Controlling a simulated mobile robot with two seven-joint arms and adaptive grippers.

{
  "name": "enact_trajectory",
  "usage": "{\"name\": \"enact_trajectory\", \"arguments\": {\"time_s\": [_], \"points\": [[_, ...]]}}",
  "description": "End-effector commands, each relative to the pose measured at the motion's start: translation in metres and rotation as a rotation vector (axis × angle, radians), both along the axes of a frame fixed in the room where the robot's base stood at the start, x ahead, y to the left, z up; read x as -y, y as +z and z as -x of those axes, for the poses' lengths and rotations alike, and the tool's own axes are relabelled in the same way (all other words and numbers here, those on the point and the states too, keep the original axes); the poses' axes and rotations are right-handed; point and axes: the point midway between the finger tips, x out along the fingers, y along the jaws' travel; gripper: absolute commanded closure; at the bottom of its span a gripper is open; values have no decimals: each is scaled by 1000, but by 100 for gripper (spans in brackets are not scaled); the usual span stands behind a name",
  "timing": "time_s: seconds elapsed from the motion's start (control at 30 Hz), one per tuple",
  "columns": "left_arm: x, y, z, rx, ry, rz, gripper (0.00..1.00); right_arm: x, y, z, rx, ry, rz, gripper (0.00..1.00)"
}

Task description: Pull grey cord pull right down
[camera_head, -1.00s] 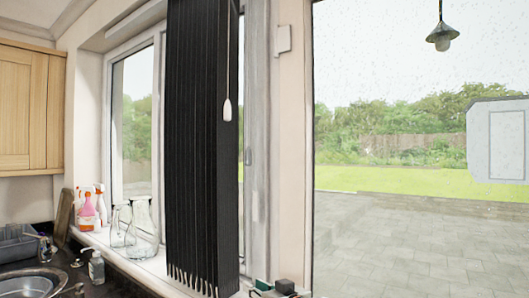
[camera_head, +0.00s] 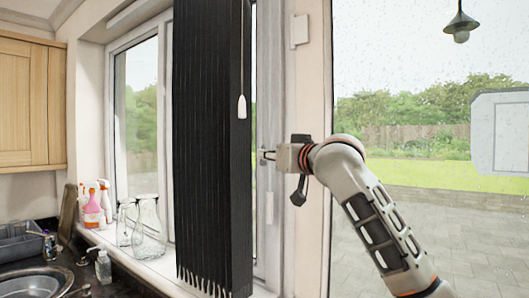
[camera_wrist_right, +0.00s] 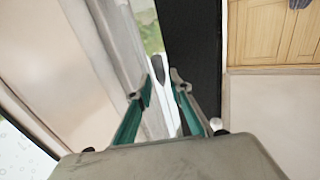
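A pale cord pull (camera_head: 241,107) hangs on a thin cord along the right side of the black pleated blind (camera_head: 211,150) in the head view. My right gripper (camera_head: 264,155) is to the right of the blind, lower than this pull and apart from it in the picture. Its fingers are open, with a gap between the tips in the wrist view (camera_wrist_right: 161,82). A narrow grey piece (camera_wrist_right: 158,68) shows between and just beyond the tips; I cannot tell whether it is the cord pull or the window handle. My left gripper is not in view.
The white window frame (camera_head: 270,100) stands behind the gripper. On the sill are a glass jug (camera_head: 149,230) and spray bottles (camera_head: 92,208). A sink (camera_head: 32,284) and soap bottle (camera_head: 103,266) are at lower left. The glass door is at right.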

Motion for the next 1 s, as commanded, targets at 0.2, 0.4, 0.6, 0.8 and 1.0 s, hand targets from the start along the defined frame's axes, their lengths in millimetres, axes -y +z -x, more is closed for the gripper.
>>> {"name": "enact_trajectory", "arguments": {"time_s": [0.2, 0.4, 0.6, 0.8, 1.0], "points": [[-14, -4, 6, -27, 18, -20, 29, -13, 2, -26, 0, 0, 1, 80], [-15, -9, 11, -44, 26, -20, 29, -19, 0, -37, 0, 1, 0, 80], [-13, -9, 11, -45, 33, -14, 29, -20, 0, -39, 2, 0, 1, 80], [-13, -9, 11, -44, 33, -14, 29, -20, 0, -38, 1, 0, 0, 100], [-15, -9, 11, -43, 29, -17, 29, -20, -3, -38, 0, 0, 1, 100]]}}
